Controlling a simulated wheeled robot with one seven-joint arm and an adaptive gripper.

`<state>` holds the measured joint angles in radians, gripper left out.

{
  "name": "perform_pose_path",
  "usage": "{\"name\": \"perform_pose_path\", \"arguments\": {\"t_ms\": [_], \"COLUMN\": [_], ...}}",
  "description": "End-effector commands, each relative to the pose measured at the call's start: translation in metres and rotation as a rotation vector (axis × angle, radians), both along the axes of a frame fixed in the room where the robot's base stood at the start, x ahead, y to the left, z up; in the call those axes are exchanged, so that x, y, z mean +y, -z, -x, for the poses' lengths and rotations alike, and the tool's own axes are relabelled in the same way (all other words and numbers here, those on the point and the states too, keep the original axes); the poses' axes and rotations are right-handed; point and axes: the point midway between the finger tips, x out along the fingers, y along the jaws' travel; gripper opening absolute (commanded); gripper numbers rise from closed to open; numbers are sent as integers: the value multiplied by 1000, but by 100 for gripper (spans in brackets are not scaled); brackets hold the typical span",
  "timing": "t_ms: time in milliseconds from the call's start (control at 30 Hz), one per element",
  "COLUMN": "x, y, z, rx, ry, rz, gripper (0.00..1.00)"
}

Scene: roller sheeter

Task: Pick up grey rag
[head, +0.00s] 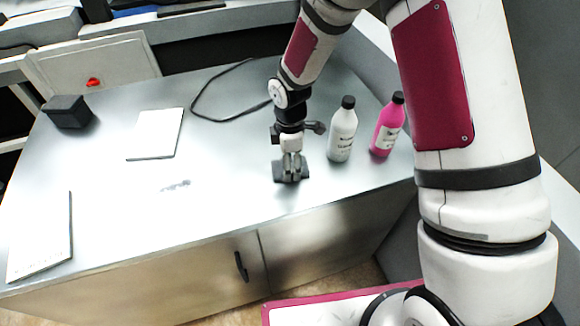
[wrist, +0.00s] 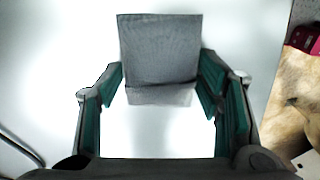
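The grey rag (head: 279,174) lies on the metal counter (head: 225,190) near its front edge. It shows in the wrist view as a grey woven square (wrist: 160,48) with a fold line across its near part. My gripper (head: 291,165) points down over the rag and hides its middle in the head view. In the wrist view my gripper (wrist: 162,90) is open, with one green-padded finger at each side of the rag's near part. Nothing is held. I cannot tell whether the fingertips touch the cloth.
A white bottle (head: 342,133) and a pink bottle (head: 387,128) stand right of my gripper. A black cable (head: 215,118) lies behind it. A white pad (head: 156,134), a black box (head: 68,112) and a white sheet (head: 42,240) are left. The counter between is mostly clear.

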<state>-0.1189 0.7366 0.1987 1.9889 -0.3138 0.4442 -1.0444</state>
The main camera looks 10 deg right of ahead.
Motion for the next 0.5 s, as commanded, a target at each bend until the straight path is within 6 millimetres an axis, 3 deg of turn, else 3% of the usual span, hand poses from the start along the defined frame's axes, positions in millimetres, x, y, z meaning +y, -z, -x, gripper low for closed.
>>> {"name": "perform_pose_path", "arguments": {"t_ms": [500], "x": [0], "y": [-6], "z": [0], "rx": [0], "ry": [0], "rz": [-1], "gripper": [36]}}
